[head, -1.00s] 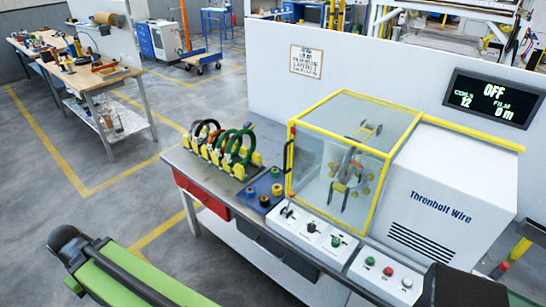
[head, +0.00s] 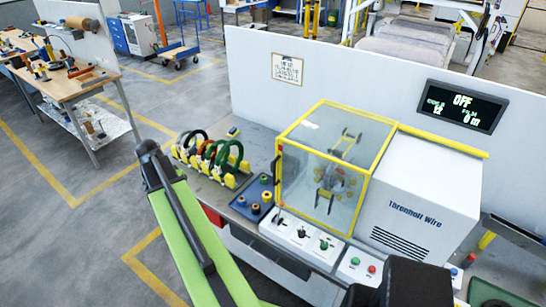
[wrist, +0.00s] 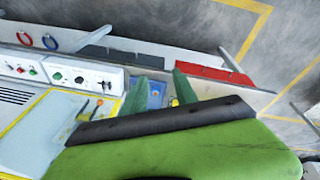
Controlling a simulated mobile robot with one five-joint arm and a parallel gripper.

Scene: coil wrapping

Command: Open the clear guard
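The clear guard (head: 322,170) is a see-through box with yellow edges on the bench, and it looks closed over the winding parts (head: 335,180). A dark upright handle (head: 276,168) is on its left side. In the wrist view, part of the guard (wrist: 62,125) shows at lower left. My gripper (wrist: 160,74) shows there as two green fingers standing apart with nothing between them. It is beside the guard, over the blue tray (wrist: 150,88), not touching the handle as far as I can see. I cannot make out the gripper in the head view.
A rack of coils (head: 212,158) stands left of the guard, with the blue tray (head: 250,198) between. Control panels (head: 302,238) lie in front. The white machine housing (head: 418,205) is at the right, a wall panel (head: 350,95) behind.

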